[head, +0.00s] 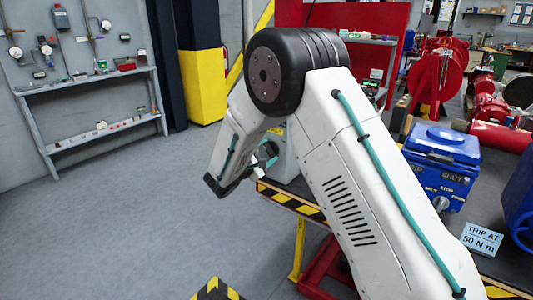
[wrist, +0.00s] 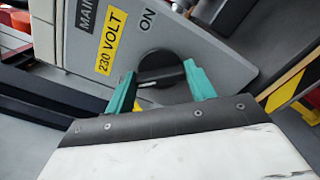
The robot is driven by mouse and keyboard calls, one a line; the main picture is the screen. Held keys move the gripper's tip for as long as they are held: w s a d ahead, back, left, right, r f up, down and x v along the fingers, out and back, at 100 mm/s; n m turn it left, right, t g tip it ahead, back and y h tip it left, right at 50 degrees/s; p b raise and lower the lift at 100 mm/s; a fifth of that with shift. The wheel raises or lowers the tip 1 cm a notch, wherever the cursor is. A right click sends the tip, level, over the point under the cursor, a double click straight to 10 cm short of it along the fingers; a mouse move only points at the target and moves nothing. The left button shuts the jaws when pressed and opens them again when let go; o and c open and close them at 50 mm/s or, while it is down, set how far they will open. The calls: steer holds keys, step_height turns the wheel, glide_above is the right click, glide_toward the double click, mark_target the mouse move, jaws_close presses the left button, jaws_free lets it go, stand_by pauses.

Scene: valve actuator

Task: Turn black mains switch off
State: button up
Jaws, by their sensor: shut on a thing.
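The black mains switch (wrist: 162,76) is a round rotary knob with a raised grip bar, on a light grey panel (wrist: 215,62) in the wrist view. The bar lies nearly level in that picture and has a small white mark near its left end. The panel carries a yellow "230 VOLT" label (wrist: 106,44) and the word "ON" (wrist: 147,19). My gripper (wrist: 160,71) has its teal fingers on either end of the bar, shut on it.
A blue actuator box (head: 440,165) and a "TRIP AT 50 N m" sign (head: 482,239) stand on the bench to the right. The bench has a black-and-yellow striped edge (head: 300,206). A wall shelf (head: 95,137) is at left; the floor between is clear.

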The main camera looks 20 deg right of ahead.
stand_by(0.4)
steer(key=o, duration=1)
steer(key=shift+a, duration=0.1)
steer(key=v, duration=0.7)
steer(key=shift+s+a, duration=0.25)
